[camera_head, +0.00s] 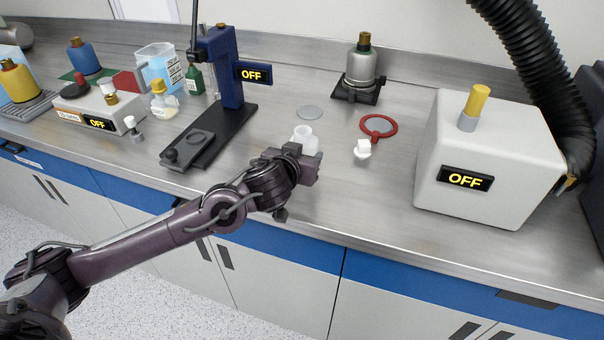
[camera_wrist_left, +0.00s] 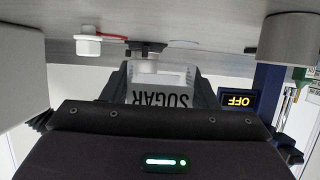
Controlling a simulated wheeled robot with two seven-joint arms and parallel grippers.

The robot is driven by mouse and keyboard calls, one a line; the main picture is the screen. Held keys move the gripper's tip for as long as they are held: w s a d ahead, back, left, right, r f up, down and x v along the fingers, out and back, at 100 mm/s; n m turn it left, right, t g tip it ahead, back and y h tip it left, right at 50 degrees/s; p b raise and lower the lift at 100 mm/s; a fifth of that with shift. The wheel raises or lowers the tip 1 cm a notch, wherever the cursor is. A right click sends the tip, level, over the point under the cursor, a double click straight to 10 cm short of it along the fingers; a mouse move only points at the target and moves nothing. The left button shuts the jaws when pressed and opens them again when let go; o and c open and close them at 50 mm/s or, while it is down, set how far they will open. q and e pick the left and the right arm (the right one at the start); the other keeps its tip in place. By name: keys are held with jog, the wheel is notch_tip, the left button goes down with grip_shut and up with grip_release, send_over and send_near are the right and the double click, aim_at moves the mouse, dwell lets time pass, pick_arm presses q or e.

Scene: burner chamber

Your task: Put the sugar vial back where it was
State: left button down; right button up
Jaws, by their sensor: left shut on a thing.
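The sugar vial (camera_head: 306,140) is a small whitish bottle held at the end of my left gripper (camera_head: 291,158), over the front middle of the bench. My left gripper is shut on it, and its arm hides the vial's lower part in the head view. In the left wrist view, which is upside down, the vial (camera_wrist_left: 160,88) sits between the fingers with its SUGAR label showing. I cannot tell whether its base touches the bench. My right gripper is not in view.
A grey disc (camera_head: 310,112) lies behind. A blue stand (camera_head: 228,75) is left; a white box marked OFF (camera_head: 480,150) is right. Bare bench lies between ring and box.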

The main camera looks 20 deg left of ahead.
pick_arm(q)
jog(key=shift+f+b, duration=0.35)
jog(key=shift+f, duration=1.75)
jog(key=shift+f, duration=0.2)
jog(key=c, duration=0.6)
grip_release()
jog(key=shift+o, duration=0.2)
